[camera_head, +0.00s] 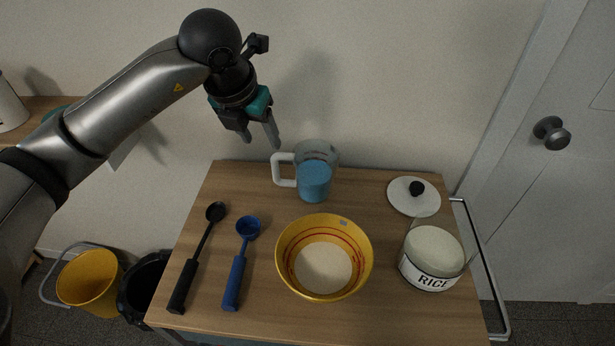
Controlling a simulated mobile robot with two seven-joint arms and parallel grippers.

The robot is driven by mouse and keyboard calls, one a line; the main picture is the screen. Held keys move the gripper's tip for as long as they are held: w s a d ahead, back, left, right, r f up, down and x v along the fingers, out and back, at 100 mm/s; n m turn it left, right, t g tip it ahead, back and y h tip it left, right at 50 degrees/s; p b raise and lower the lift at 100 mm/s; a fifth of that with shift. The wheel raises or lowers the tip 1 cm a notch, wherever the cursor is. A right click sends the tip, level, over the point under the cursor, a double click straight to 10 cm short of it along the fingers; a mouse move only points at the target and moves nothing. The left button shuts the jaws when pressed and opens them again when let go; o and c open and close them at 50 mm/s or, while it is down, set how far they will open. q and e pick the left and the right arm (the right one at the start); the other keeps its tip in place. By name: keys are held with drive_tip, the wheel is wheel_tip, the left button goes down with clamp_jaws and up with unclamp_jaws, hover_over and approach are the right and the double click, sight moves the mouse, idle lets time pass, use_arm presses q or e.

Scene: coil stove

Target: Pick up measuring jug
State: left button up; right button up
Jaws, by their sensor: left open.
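The measuring jug (322,150) is clear with a white handle on its left side. My left gripper (262,140) is open and empty. It hangs above the back edge of the table, up and to the left of the jug's handle, apart from it. My right gripper is out of view.
A yellow bowl (364,262) stands front centre. A black spoon (190,265) and a blue ladle (238,270) lie left. A rice jar (430,280) and a white lid (402,205) are at right. A wall stands behind the table (400,318).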

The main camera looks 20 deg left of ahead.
use_arm(q)
drive_tip(key=b, duration=0.1)
approach(273, 168)
drive_tip(key=x, duration=0.5)
drive_tip(key=shift+w+d+f, duration=0.1)
drive_tip(key=shift+d, duration=0.15)
drive_tip(key=shift+b+x, duration=0.4)
drive_tip(key=shift+x, duration=2.45)
drive_tip(key=shift+a, duration=0.2)
drive_tip(key=shift+c, duration=0.2)
clamp_jaws()
